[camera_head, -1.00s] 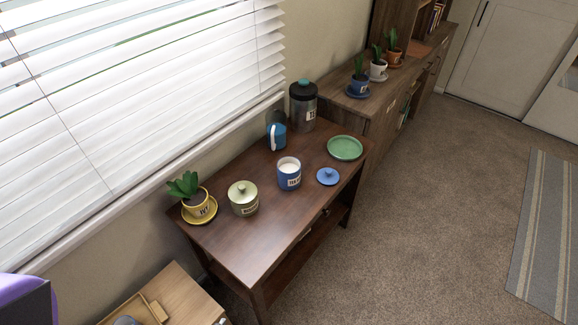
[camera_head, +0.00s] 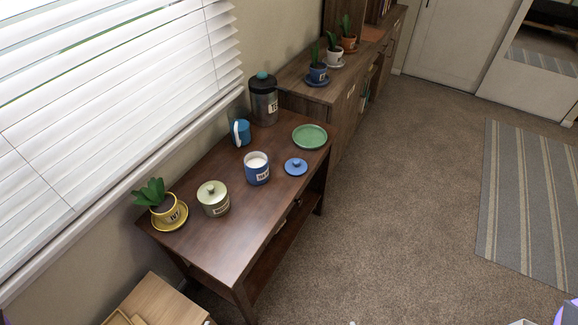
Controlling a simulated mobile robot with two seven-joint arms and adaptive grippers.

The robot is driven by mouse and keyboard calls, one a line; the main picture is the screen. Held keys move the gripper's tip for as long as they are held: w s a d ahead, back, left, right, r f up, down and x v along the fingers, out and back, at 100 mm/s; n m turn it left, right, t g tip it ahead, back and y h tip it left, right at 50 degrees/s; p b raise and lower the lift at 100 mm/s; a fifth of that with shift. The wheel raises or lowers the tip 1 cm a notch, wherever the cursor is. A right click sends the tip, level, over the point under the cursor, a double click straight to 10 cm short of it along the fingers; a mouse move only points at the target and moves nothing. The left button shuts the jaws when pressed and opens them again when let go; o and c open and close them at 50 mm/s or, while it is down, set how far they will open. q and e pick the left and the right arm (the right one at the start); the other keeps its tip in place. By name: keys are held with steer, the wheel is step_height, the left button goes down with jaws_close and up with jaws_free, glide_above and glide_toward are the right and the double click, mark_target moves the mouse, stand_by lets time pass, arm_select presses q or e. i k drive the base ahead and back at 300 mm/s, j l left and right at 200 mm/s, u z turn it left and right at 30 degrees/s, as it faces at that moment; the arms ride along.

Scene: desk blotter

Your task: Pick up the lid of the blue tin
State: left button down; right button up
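The blue lid (camera_head: 296,167), round with a small knob, lies flat on the dark wooden table (camera_head: 215,248), near its right edge. The blue tin (camera_head: 257,171) stands open and upright to the left of the lid, with a label on its front and a pale filling inside. The lid and tin are apart. No gripper fingers can be made out. Only small pieces of what looks like my own body show at the bottom right edge.
Open carpet (camera_head: 400,210) lies to the right.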

mark_target(295, 167)
steer(key=i+l, duration=0.8)
